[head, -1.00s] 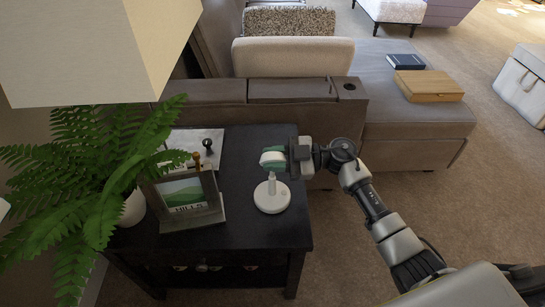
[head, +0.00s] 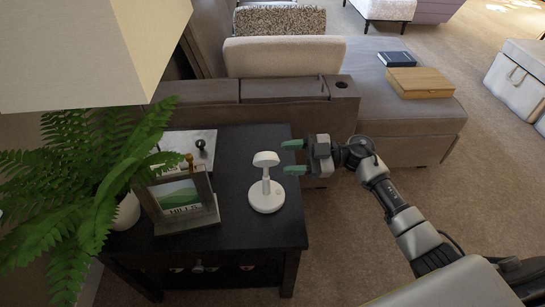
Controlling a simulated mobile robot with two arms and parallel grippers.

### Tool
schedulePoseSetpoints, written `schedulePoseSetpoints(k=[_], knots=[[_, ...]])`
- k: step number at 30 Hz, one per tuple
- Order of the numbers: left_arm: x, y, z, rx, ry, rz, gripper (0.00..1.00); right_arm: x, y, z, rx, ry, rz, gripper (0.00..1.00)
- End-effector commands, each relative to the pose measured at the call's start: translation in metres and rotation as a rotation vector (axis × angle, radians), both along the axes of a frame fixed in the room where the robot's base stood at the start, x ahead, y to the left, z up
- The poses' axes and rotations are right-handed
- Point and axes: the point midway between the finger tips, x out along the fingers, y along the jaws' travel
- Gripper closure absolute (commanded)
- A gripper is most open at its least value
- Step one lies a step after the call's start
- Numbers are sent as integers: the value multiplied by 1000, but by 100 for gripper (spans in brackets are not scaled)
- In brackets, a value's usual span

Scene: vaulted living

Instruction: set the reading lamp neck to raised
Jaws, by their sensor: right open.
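The white reading lamp (head: 266,196) stands upright on the dark side table (head: 236,236). It has a round base, a short neck and a small rounded head at the top. My right gripper (head: 293,157) is just to the right of the lamp head, with its two green-tipped fingers spread apart and pointing left. The gripper is empty and appears clear of the lamp. My left gripper is not in view.
A picture frame (head: 183,203), a grey tray (head: 190,146) and a potted fern (head: 85,165) crowd the table's left side. A large lampshade (head: 90,50) hangs over the upper left. A sofa (head: 290,110) stands behind the table. Open carpet lies to the right.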

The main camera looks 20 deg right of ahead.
Motion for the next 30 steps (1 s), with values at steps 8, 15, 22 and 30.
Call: schedulePoseSetpoints(k=[8, 15, 22, 30], knots=[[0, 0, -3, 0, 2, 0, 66, -11, -41, -1, -2, 0, -1, 48], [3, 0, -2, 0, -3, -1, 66, -12, -47, 0, 1, 0, 0, 48], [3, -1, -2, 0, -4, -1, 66, -12, -46, 0, 1, -1, 0, 48], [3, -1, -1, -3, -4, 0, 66, -10, -39, 3, 34, -30, -50, 48]])
